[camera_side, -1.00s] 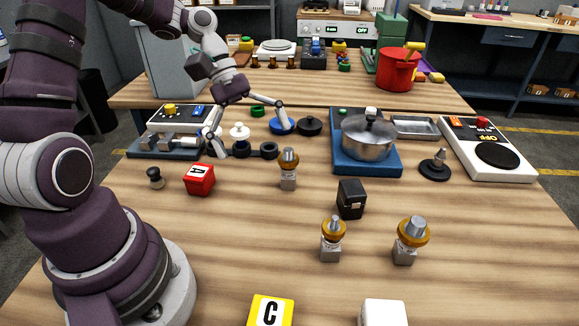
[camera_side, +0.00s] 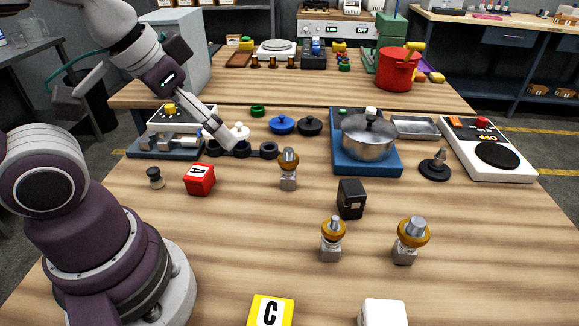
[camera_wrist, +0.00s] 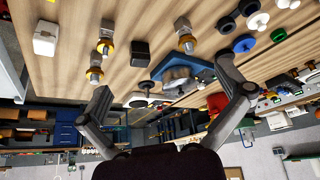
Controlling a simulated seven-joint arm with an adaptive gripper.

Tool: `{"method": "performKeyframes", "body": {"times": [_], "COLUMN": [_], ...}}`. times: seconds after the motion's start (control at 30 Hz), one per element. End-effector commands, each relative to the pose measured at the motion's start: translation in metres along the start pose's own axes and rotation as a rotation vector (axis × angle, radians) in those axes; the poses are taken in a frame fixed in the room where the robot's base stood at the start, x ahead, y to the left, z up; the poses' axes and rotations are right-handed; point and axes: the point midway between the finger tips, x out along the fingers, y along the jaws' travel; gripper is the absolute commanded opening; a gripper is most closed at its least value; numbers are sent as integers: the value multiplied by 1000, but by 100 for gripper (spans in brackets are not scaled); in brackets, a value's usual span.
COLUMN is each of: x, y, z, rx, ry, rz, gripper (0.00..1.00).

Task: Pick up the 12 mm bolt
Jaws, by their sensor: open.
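Three upright metal pieces with amber collars and grey square feet stand on the wooden table: a back one (camera_side: 288,168), a front middle one (camera_side: 332,240) and a front right one (camera_side: 411,240). They look like bolts, but I cannot read their sizes or tell which is the 12 mm one. All three also show in the wrist view: the back one (camera_wrist: 186,38), the front middle one (camera_wrist: 106,40) and the front right one (camera_wrist: 95,68). My gripper (camera_side: 222,138) is above the back left, apart from all three. Its spread fingers (camera_wrist: 165,80) are open and empty.
A black box (camera_side: 351,199) stands among the three pieces. A red cube (camera_side: 200,179) and a small dark knob (camera_side: 155,178) are to the left. A pot (camera_side: 367,138) sits on a blue base, with a hotplate (camera_side: 490,150) farther right.

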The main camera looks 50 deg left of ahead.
Motion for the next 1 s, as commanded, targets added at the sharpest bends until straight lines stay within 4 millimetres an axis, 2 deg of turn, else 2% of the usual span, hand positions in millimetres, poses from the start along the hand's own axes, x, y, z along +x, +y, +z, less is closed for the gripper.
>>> {"method": "performKeyframes", "body": {"times": [0.2, 0.43, 0.47, 0.77, 0.87, 1.0], "x": [0, 0, 0, 0, 2, 19], "y": [0, 0, 0, 0, 6, 30], "z": [0, 0, 0, -1, -14, -49], "rx": [-1, -1, -1, -13, -142, -561], "ry": [0, 0, 0, -4, -51, -184], "rz": [0, 0, 0, 1, 1, -41], "gripper": [100, 71, 70, 70, 70, 70]}}
